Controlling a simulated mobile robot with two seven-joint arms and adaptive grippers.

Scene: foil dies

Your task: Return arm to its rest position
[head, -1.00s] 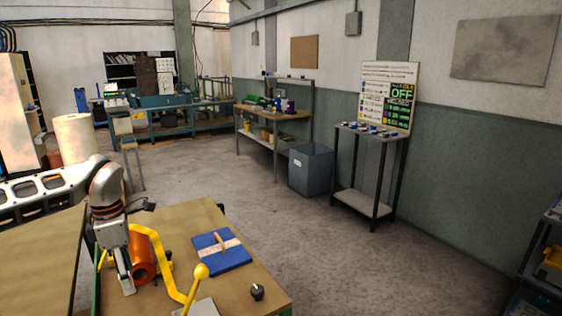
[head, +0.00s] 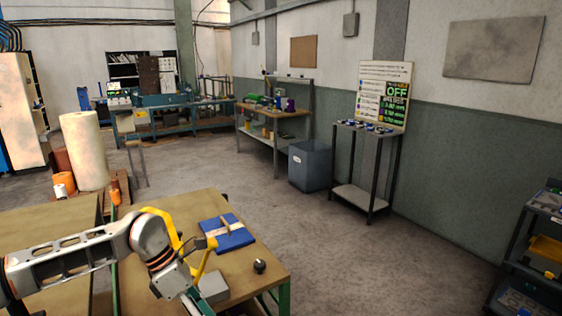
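My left arm comes in from the left, low over the workbench (head: 240,283). Its wrist is at the lower middle-left, and the part of my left gripper (head: 193,303) that shows is at the bottom edge. The fingertips are cut off or hidden, so I cannot tell whether it is open or shut. The wrist covers part of a yellow lever (head: 203,259) standing on the bench. A blue block (head: 238,238) with a pale strip and a wooden handle lies beyond it. My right gripper is not in view.
A black knob (head: 260,266) is near the bench's right edge. A tall pale roll (head: 84,150) stands behind at left. A grey bin (head: 309,166) and a narrow stand (head: 359,195) are along the right wall. Open floor lies between.

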